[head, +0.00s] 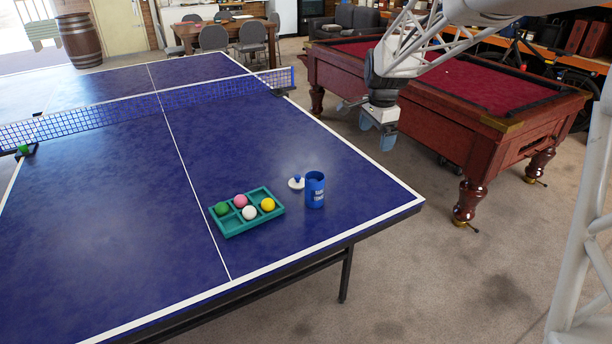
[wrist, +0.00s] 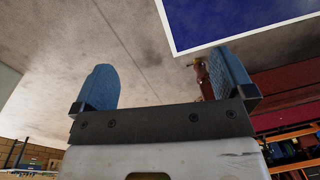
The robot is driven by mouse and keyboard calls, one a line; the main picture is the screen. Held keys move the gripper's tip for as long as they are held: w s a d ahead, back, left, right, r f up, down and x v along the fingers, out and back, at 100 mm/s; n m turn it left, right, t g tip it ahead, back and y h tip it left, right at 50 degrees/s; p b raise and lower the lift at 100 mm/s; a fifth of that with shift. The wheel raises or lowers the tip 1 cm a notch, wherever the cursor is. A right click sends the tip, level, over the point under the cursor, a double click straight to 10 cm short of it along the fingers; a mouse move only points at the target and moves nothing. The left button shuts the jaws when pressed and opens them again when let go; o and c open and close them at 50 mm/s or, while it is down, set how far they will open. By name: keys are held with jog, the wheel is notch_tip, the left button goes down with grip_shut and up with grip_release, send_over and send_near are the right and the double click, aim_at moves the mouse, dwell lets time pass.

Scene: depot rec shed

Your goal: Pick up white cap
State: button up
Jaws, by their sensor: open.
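A small white cap (head: 296,184) with a blue knob on top lies on the blue table tennis table (head: 330,245). It is just left of an upright blue canister (head: 315,190) with pale lettering. My gripper (head: 381,136) hangs in the air beyond the table's right edge, above and to the right of the cap. In the wrist view my gripper (wrist: 165,85) shows two blue fingers wide apart with nothing between them. The cap is not in the wrist view, which shows floor and a corner of the table (wrist: 230,20).
A teal divided tray (head: 240,229) holds a green, a pink, a white and a yellow ball, left of the cap. A net (head: 150,105) crosses the table farther back. A red pool table (head: 440,100) stands at the right. The table's front right is clear.

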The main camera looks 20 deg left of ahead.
jog(key=w+a+f+m, duration=0.3)
jog(key=w+a+f, duration=0.75)
jog(key=a, duration=0.25)
jog(key=m+g, duration=0.1)
jog(key=m, duration=0.3)
send_over(297, 176)
jog(key=f, duration=1.5)
jog(key=shift+w+d+f, duration=0.15)
jog(key=shift+w+f, duration=0.05)
jog(key=shift+w, duration=0.05)
jog(key=shift+f, duration=0.2)
jog(key=shift+f, duration=0.1)
jog(key=shift+f, duration=1.2)
jog(key=shift+f, duration=0.1)
jog(key=shift+s+f, duration=0.15)
jog(key=shift+f, duration=1.15)
jog(key=shift+s+f, duration=0.1)
jog(key=shift+f, duration=1.15)
